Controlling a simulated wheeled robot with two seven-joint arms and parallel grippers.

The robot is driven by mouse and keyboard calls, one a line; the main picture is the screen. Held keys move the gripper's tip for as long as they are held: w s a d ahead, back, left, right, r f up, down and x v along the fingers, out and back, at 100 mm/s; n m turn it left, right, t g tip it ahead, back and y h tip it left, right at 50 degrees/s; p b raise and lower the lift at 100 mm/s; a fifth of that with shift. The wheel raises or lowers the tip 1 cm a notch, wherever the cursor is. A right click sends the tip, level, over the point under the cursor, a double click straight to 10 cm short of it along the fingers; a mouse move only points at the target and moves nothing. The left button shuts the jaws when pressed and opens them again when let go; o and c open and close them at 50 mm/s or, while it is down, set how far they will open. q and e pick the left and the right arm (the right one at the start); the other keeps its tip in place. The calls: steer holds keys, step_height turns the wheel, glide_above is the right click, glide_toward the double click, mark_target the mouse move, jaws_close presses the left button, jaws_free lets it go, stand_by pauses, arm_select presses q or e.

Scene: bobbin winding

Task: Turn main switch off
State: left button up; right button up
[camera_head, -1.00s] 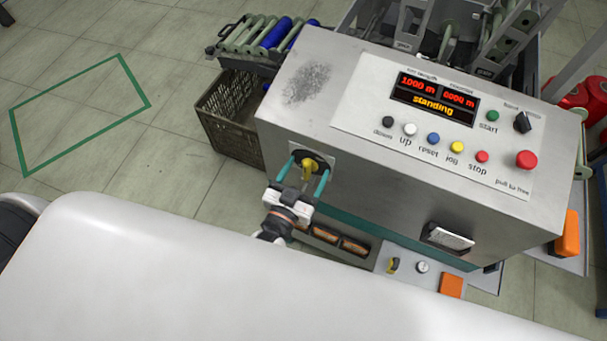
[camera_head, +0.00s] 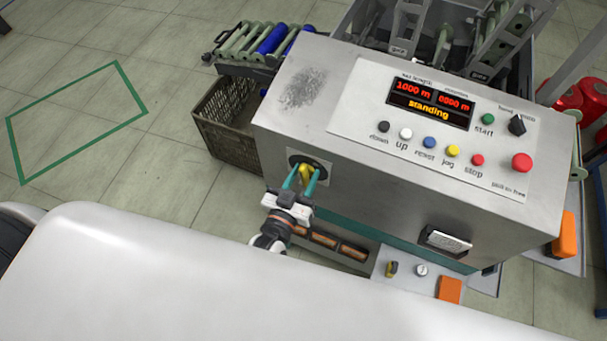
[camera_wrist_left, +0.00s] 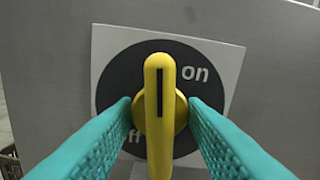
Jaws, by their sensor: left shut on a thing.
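The main switch is a yellow handle (camera_wrist_left: 160,80) on a round black plate (camera_wrist_left: 115,75) marked "on" at upper right and, partly hidden, "off" at lower left. In the left wrist view the handle stands upright in the picture. In the head view the yellow handle (camera_head: 306,174) sits on the left part of the machine's front face. My left gripper (camera_head: 300,176) reaches it from below, its teal fingers shut on the handle. In the left wrist view the fingers (camera_wrist_left: 160,112) lie on both sides of it. My right gripper is not in view.
The grey machine (camera_head: 400,190) has a sloped panel with several buttons and a display (camera_head: 432,102) reading "standing". A dark crate (camera_head: 228,125) stands on the floor to its left.

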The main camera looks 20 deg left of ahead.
arm_select(q)
steer(key=shift+n, duration=1.1)
steer(key=n, duration=0.3)
steer(key=shift+n, duration=0.9)
steer(key=n, duration=0.6)
steer(key=shift+n+b, duration=0.3)
steer(key=o, duration=1.6)
steer(key=shift+c, duration=0.2)
